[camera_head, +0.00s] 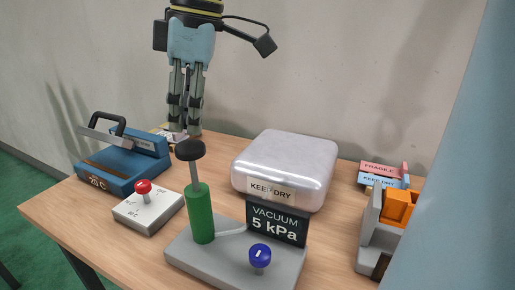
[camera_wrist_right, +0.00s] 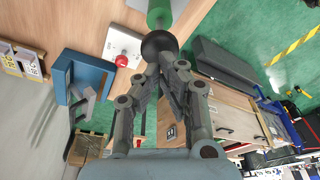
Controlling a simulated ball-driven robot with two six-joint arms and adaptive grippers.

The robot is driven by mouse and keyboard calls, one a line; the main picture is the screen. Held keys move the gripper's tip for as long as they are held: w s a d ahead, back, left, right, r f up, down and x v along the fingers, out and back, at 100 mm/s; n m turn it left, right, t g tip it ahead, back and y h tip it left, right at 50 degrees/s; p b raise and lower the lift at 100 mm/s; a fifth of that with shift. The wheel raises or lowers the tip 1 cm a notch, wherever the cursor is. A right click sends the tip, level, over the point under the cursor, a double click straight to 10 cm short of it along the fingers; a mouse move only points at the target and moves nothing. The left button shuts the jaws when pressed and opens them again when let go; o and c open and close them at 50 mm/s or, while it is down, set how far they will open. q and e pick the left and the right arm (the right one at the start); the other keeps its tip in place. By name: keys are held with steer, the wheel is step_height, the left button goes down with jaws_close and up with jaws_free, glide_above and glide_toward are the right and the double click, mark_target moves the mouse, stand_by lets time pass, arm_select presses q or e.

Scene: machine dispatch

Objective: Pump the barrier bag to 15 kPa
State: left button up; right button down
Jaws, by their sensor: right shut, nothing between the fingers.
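The vacuum pump has a green cylinder (camera_head: 200,215) with a black knob (camera_head: 189,150) raised on its rod, on a grey base (camera_head: 200,262). A dark sign (camera_head: 277,224) reads VACUUM 5 kPa. The silvery barrier bag (camera_head: 288,160), labelled KEEP DRY, sits behind the sign. My right gripper (camera_head: 185,130) points down, shut and empty, just above or behind the knob; the exact gap is unclear. In the right wrist view its fingertips (camera_wrist_right: 165,65) are close together beside the black knob (camera_wrist_right: 158,44). My left gripper is not in view.
A blue knob (camera_head: 260,255) stands on the pump base. A white box with a red knob (camera_head: 143,187) and a blue sealer (camera_head: 120,160) lie to the left. An orange and grey dispenser (camera_head: 385,222) and FRAGILE labels (camera_head: 380,168) are at the right. A wall stands behind the table.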

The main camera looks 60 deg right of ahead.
mark_target(191, 143)
steer(key=shift+f+b, duration=0.6)
steer(key=shift+f, duration=0.2)
steer(key=shift+f+b, duration=1.1)
steer(key=shift+f, duration=0.3)
steer(key=shift+r, duration=0.15)
step_height(191, 143, up, 7)
steer(key=p, duration=0.7)
steer(key=shift+p, duration=0.35)
